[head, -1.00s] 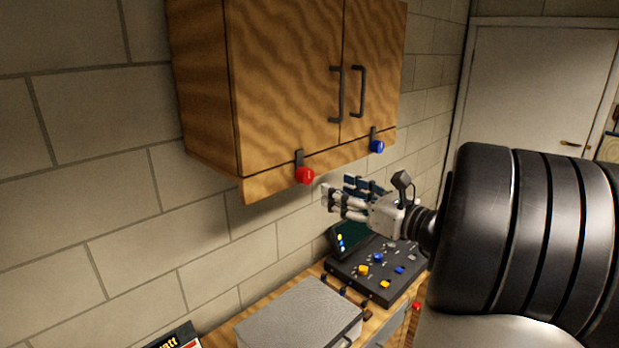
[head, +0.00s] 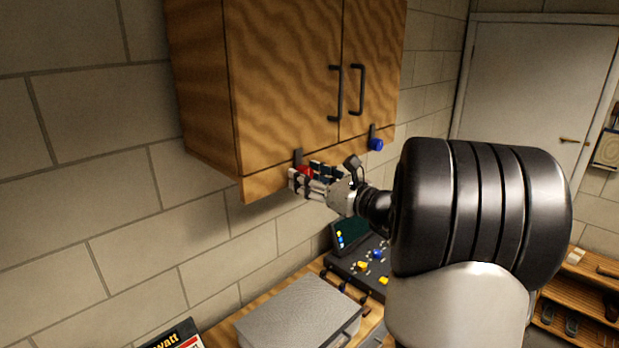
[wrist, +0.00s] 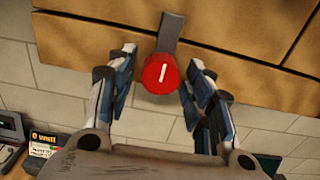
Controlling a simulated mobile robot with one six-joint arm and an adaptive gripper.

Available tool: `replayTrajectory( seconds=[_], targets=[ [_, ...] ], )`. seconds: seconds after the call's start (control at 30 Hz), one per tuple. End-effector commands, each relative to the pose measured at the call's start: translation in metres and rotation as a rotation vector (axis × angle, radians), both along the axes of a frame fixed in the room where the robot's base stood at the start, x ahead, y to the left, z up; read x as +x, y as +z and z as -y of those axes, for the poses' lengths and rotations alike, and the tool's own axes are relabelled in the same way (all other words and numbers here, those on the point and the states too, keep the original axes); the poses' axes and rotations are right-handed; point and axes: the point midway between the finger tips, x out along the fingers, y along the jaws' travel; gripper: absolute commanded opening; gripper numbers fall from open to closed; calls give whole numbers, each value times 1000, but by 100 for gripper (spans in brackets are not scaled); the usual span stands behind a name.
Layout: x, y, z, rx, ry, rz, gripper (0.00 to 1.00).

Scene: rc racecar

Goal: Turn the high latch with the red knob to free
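The red knob (wrist: 159,76) is round with a white line and sits on a dark latch strip (wrist: 171,32) at the cabinet's lower edge. In the head view the red knob (head: 304,171) is partly hidden by my gripper (head: 306,180). In the wrist view my gripper (wrist: 158,80) is open, with one finger on each side of the knob. A gap shows at the left finger; the right finger is close to the knob, and I cannot tell if it touches. The latch strip points up from the knob across the door's lower edge.
A blue knob (head: 376,144) on a second latch is to the right. The wooden cabinet (head: 285,80) has two dark handles. Below are a grey case (head: 300,312) and a control panel (head: 350,262) on the bench. Open air lies below the cabinet.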

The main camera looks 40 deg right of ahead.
Motion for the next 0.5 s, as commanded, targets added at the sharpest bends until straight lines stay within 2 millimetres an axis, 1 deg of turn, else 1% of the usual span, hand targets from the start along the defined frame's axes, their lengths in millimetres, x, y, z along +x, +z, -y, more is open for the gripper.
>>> replayTrajectory(
  seconds=[0.07,0.5],
  targets=[
    [0,0,0,0,0,0,40],
    [0,0,0,0,0,0,10]
  ],
)
